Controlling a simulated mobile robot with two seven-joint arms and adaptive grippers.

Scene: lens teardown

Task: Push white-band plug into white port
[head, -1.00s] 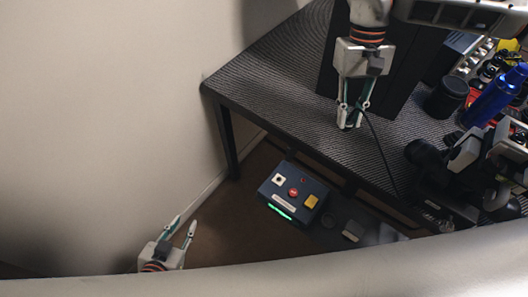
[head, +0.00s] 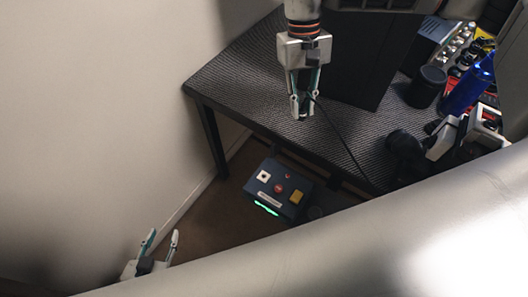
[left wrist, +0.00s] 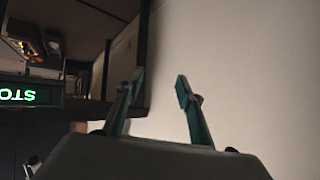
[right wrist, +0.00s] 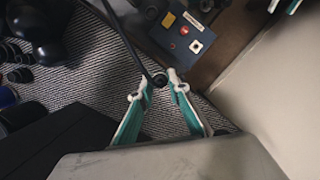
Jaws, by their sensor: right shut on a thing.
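My right gripper (head: 303,108) is shut on the dark plug (right wrist: 160,79), whose black cable (head: 345,150) trails down and to the right. It is over the front part of the table in the head view. I cannot make out the plug's white band. My left gripper (head: 161,240) is open and empty, at the lower left near the wall.
The box also carries a red button (head: 280,188), a yellow square (head: 296,197) and a green lit strip (head: 266,208). The ribbed dark table (head: 225,88) stands behind it. A black cylinder (head: 426,87), a blue bottle (head: 462,92) and several small parts crowd the right side.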

